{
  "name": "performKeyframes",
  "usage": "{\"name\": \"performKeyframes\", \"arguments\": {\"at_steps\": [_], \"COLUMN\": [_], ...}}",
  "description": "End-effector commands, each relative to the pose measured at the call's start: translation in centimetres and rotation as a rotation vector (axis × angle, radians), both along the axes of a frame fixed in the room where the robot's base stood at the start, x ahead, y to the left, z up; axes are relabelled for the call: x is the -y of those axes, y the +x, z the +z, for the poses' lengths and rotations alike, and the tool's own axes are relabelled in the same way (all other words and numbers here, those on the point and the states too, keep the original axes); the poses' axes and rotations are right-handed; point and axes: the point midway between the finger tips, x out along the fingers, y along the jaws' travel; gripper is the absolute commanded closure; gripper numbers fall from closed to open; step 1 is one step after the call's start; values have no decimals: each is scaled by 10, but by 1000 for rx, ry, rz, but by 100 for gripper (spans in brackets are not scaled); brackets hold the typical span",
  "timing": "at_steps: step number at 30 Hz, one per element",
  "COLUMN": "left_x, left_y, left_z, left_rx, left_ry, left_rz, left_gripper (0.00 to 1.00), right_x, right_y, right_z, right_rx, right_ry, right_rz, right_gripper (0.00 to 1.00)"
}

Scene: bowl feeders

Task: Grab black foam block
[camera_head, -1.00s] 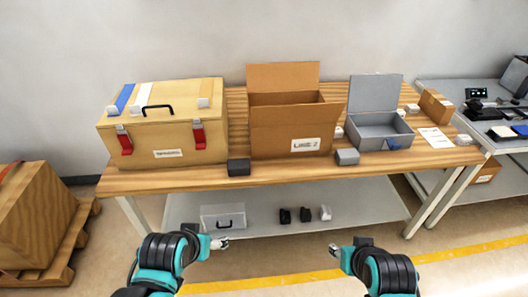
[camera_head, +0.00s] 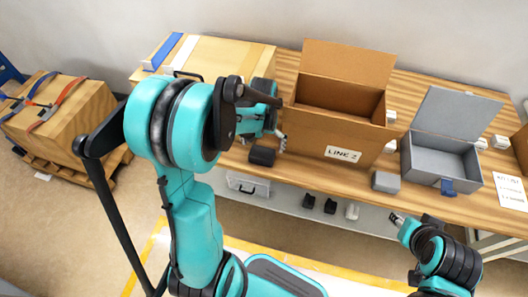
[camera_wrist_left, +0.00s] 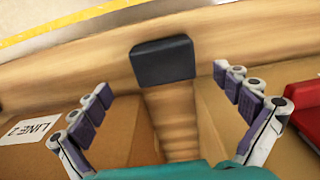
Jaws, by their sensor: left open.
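The black foam block (camera_head: 262,156) lies on the wooden table near its front edge, between the wooden crate and the open cardboard box. In the left wrist view the block (camera_wrist_left: 162,61) is ahead, centred between the fingers and beyond their tips. My left gripper (camera_wrist_left: 163,80) is open and empty. In the head view my left gripper (camera_head: 280,138) is over the table just beside the block, partly hidden by its own arm. My right gripper (camera_head: 396,218) is in front of the table at lower right, too small to tell its opening.
The open cardboard box (camera_head: 325,133) marked LINE 2 stands right of the block. The wooden crate (camera_head: 216,58) is to the left. A grey block (camera_head: 385,182) and an open grey box (camera_head: 440,160) are further right. Small items sit on the lower shelf.

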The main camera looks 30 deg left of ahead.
Motion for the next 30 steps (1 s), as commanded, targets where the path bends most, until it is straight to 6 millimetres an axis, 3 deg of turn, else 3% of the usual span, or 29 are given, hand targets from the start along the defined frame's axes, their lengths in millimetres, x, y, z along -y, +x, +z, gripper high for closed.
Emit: {"name": "performKeyframes", "arguments": {"at_steps": [14,21,22,27,30], "left_x": [-5,-5,-5,-5,-5], "left_y": [3,2,2,2,2], "left_z": [-63,-64,-64,-64,-64], "left_rx": [2,2,2,2,2], "left_ry": [0,0,0,0,0], "left_rz": [-2,-1,-1,-1,-1], "left_gripper": [0,0,3,43,43], "right_x": [0,0,0,0,0], "right_y": [0,0,0,0,0], "right_z": [-33,-32,-32,-32,-32], "right_rx": [0,0,0,0,0], "right_ry": [0,0,0,0,0], "right_rz": [0,0,0,0,0], "right_gripper": [60,60,60,60,60]}}
